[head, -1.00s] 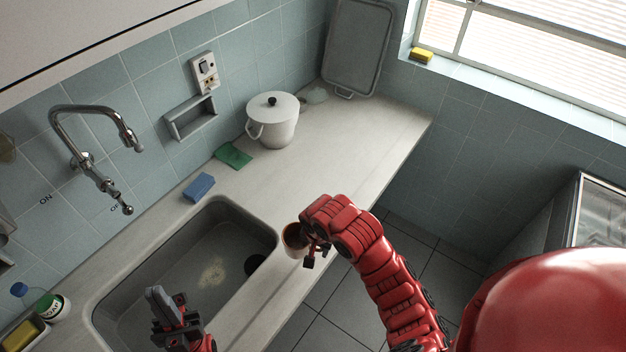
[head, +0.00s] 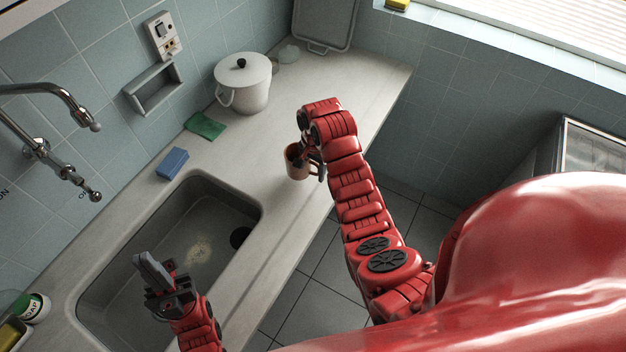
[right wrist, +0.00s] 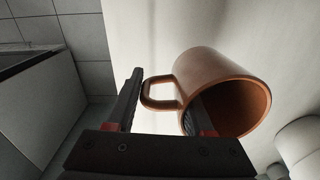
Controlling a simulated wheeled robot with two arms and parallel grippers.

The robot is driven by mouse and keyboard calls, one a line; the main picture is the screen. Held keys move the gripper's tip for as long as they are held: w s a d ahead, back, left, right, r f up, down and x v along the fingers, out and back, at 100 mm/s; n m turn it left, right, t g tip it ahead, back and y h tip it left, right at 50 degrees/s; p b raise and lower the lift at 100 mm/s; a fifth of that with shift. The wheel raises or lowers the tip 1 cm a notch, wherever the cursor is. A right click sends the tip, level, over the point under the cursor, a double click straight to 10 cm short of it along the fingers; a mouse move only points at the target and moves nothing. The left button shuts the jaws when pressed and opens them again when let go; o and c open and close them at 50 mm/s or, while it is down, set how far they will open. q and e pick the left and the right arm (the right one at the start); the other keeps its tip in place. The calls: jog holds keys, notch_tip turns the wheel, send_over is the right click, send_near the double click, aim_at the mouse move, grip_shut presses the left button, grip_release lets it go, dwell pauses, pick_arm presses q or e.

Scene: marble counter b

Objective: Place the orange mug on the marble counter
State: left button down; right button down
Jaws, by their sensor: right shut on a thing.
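The orange mug (head: 294,166) is over the marble counter (head: 300,108), right of the sink and close to the front edge. I cannot tell if its base touches the counter. My right gripper (head: 312,158) is shut on it. In the right wrist view the mug (right wrist: 212,66) is tilted, with its opening towards the camera. One finger of the gripper (right wrist: 164,98) is inside the mug and the other is outside, beyond the handle. My left gripper (head: 160,276) hangs over the sink, apart from the mug; its jaw opening is unclear.
The sink (head: 254,206) lies left of the mug. A white lidded pot (head: 246,88), a green cloth (head: 205,125) and a blue sponge (head: 173,163) stand along the wall. The counter between pot and front edge is clear. A tray (head: 324,22) leans at the far end.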

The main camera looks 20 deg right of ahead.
jog(key=shift+w+d, duration=0.15)
jog(key=shift+w, duration=0.5)
jog(key=shift+f+p, duration=0.25)
jog(key=shift+p, duration=0.1)
jog(key=shift+f+p, duration=0.6)
jog(key=shift+f, duration=0.35)
jog(key=shift+s+f, duration=0.1)
jog(key=shift+f, duration=0.45)
jog(key=shift+f, duration=0.1)
jog(key=shift+c, duration=1.4)
grip_release()
